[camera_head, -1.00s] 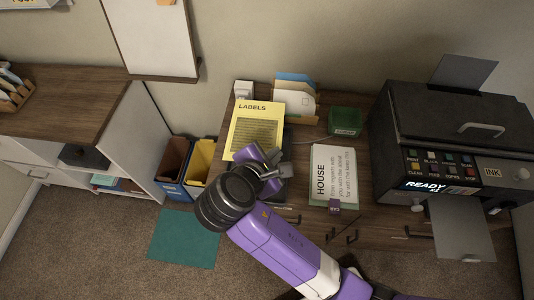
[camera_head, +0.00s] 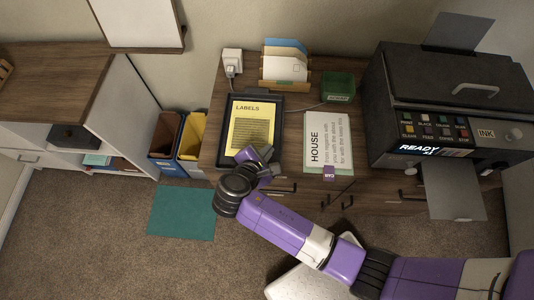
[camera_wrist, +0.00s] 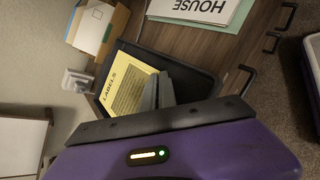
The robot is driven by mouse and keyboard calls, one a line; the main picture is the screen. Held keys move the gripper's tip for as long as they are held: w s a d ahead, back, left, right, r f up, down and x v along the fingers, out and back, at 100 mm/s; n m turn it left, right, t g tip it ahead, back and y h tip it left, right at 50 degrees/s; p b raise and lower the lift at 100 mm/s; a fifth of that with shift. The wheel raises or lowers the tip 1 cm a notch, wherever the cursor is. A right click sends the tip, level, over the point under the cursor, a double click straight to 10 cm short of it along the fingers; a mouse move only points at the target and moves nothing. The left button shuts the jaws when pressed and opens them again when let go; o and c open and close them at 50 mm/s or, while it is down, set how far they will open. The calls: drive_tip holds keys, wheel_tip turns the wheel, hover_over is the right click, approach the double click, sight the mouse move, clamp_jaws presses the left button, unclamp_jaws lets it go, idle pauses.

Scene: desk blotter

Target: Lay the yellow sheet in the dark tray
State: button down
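The yellow sheet (camera_head: 252,125), headed LABELS, lies flat inside the dark tray (camera_head: 279,130) on the desk, with the tray's dark rim around it. It also shows in the wrist view (camera_wrist: 124,84), partly hidden behind my fingers, with the tray (camera_wrist: 193,79) beyond. My gripper (camera_head: 260,156) is over the tray's front edge, near the sheet's lower end. In the wrist view my fingertips (camera_wrist: 158,88) look slightly apart with nothing between them. Whether a finger still touches the sheet's near edge is hidden.
A HOUSE paper stack (camera_head: 330,140) lies right of the tray. Behind are a letter holder (camera_head: 286,70), a green box (camera_head: 338,87) and a white plugged device (camera_head: 232,62). A printer (camera_head: 440,100) stands right; bins (camera_head: 178,140) stand left.

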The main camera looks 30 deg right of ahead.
drive_tip(key=shift+f, duration=1.45)
drive_tip(key=c, duration=2)
unclamp_jaws()
drive_tip(key=shift+o, duration=0.2)
drive_tip(key=v, duration=1.2)
